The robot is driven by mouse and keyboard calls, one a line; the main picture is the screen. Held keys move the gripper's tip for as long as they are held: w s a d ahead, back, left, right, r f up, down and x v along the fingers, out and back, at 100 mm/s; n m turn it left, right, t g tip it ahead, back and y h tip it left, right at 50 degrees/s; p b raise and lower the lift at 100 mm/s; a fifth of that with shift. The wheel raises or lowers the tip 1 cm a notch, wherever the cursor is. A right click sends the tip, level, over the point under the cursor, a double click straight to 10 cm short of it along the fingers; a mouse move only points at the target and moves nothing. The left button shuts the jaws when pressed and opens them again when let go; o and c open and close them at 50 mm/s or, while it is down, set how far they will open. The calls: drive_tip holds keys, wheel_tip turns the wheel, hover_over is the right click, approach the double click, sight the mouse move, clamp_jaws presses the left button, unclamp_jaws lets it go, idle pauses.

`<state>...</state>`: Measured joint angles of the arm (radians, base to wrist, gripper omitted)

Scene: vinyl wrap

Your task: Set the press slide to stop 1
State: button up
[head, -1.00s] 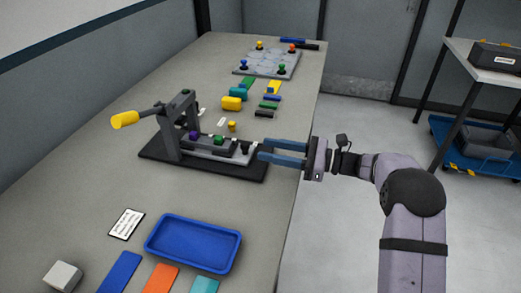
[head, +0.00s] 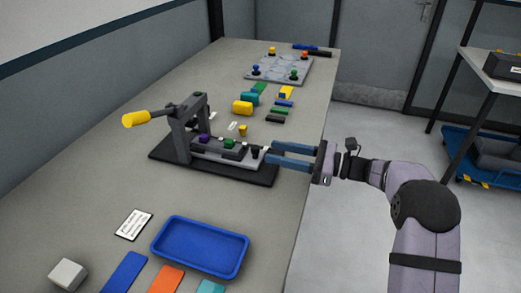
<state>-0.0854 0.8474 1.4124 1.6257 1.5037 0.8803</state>
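The press (head: 186,132) stands on a dark base plate on the bench, its yellow-ended lever (head: 136,119) pointing left. The grey press slide (head: 222,152) lies low in it, with a purple piece (head: 205,138) under the frame and a green piece (head: 229,143) to the right. A small dark knob (head: 255,152) stands at the slide's right end. My gripper (head: 271,153) is just right of this knob, its two blue fingers apart with nothing seen between them. I cannot read any stop marks, nor tell whether a fingertip touches the knob.
A small yellow piece (head: 243,131) stands behind the slide. Coloured blocks and a grey board (head: 283,69) with knobs lie farther back. In front are a blue tray (head: 200,247), a printed card (head: 134,224), a white block (head: 68,274) and flat coloured sheets. The bench's right edge runs under my gripper.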

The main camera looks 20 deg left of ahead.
sight(255, 147)
drive_tip(key=shift+a+p, duration=0.6)
drive_tip(key=shift+a, duration=2.95)
